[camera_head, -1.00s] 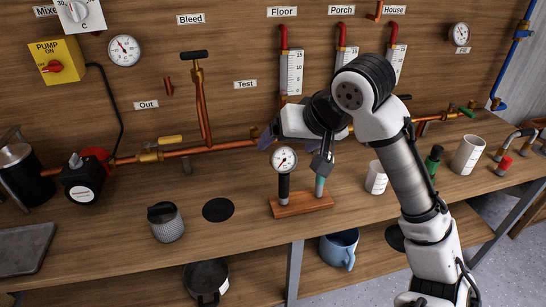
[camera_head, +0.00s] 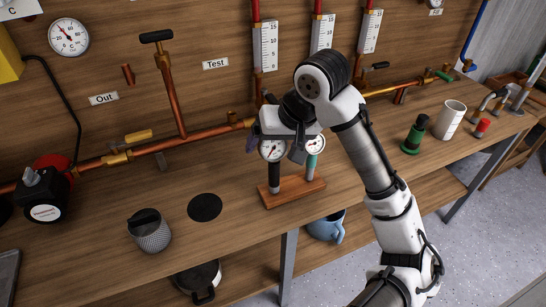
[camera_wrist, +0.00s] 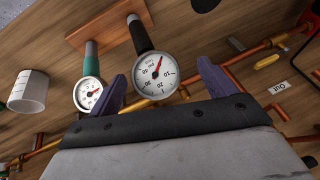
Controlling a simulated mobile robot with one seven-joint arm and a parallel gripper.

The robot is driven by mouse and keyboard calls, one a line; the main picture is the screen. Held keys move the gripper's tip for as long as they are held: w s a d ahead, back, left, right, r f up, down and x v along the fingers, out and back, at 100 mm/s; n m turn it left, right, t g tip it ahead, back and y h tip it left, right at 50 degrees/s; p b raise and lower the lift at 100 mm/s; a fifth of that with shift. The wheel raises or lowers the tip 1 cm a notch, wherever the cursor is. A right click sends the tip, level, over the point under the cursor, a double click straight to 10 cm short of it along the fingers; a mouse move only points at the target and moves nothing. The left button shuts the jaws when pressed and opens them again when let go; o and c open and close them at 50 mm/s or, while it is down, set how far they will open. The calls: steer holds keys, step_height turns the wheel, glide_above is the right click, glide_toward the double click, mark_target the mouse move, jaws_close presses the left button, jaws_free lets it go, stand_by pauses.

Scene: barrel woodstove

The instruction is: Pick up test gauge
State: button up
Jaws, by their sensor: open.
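Two dial gauges stand upright on a small wooden stand (camera_head: 291,194) on the bench. One has a black stem and a white dial (camera_head: 272,151); the other has a teal stem and a dial (camera_head: 315,144) to its right. I cannot tell by label which is the test gauge. My gripper (camera_head: 276,146) is open and empty, just above and around the black-stemmed gauge's dial. In the wrist view, that dial (camera_wrist: 155,73) shows between the two purple fingers, with no clear contact. The teal-stemmed gauge (camera_wrist: 88,94) lies beside the left finger, outside the jaws.
Copper pipes (camera_head: 170,90) run along the back wall, behind the gauges. A grey knurled jar (camera_head: 150,234) and a black disc (camera_head: 205,207) lie to the left. The bench front is mostly clear.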

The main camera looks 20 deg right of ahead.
mark_target(270, 154)
steer(key=shift+d+p+x, duration=0.2)
steer(key=shift+x, duration=1.25)
steer(key=shift+d+p+x, duration=0.2)
steer(key=shift+x, duration=1.3)
steer(key=shift+w, duration=0.1)
steer(key=c, duration=1.1)
steer(key=shift+c, duration=0.2)
